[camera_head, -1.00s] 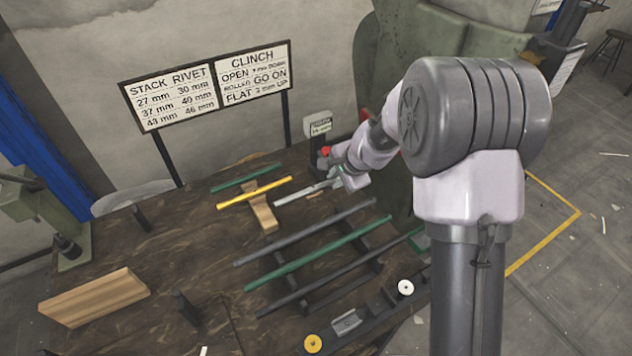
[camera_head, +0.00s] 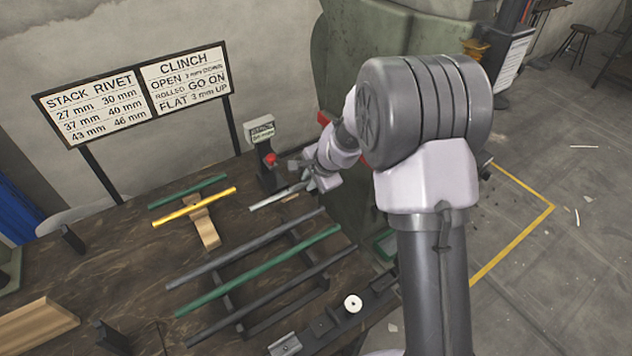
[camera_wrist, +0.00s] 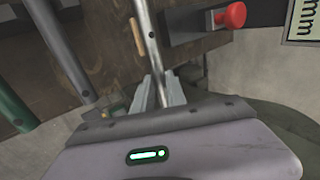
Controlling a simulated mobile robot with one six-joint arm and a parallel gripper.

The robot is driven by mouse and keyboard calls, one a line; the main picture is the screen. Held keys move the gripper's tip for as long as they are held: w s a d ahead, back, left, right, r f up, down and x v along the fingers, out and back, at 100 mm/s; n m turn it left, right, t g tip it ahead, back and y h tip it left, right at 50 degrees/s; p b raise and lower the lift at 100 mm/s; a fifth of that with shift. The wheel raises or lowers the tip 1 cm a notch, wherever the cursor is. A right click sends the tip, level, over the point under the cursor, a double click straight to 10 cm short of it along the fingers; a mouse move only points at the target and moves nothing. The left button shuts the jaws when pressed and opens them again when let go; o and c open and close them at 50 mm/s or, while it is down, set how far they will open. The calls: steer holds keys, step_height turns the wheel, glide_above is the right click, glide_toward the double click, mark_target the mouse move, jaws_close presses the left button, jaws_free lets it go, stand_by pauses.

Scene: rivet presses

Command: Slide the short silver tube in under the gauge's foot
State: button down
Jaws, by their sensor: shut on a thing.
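The short silver tube (camera_head: 272,200) is in my gripper (camera_head: 308,178), low over the table at its right side. In the wrist view the tube (camera_wrist: 150,45) runs away from between the two fingers (camera_wrist: 158,92), which are shut on it. The gauge (camera_head: 263,145) stands behind the tube, with a display on top and a red knob (camera_head: 270,159). In the wrist view the gauge's dark body (camera_wrist: 200,25) and red knob (camera_wrist: 232,14) are right of the tube, with a gap between. The space under its foot is not clearly visible.
A small wooden piece (camera_wrist: 137,37) lies beside the tube. A yellow tube (camera_head: 180,211) rests on a wooden block (camera_head: 207,230), with a green tube (camera_head: 187,191) behind. Several long tubes lie on a dark rack (camera_head: 285,310) in front. A green machine (camera_head: 350,215) stands right.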

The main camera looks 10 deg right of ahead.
steer(key=w+a+p, duration=0.1)
steer(key=w+p, duration=0.1)
steer(key=w+a+p, duration=0.1)
steer(key=w+p, duration=0.1)
steer(key=w+a+p, duration=0.1)
steer(key=w+p, duration=0.2)
steer(key=shift+w+f, duration=0.1)
steer(key=shift+f, duration=0.1)
steer(key=shift+w+a+f, duration=0.1)
steer(key=shift+w+f, duration=0.1)
steer(key=shift+w, duration=0.2)
steer(key=shift+f, duration=0.1)
steer(key=shift+f+b, duration=0.3)
steer(key=c, duration=1.3)
jaws_free()
steer(key=shift+s+r, duration=0.1)
steer(key=p+v, duration=0.4)
steer(key=v, duration=1.3)
steer(key=shift+r, duration=0.1)
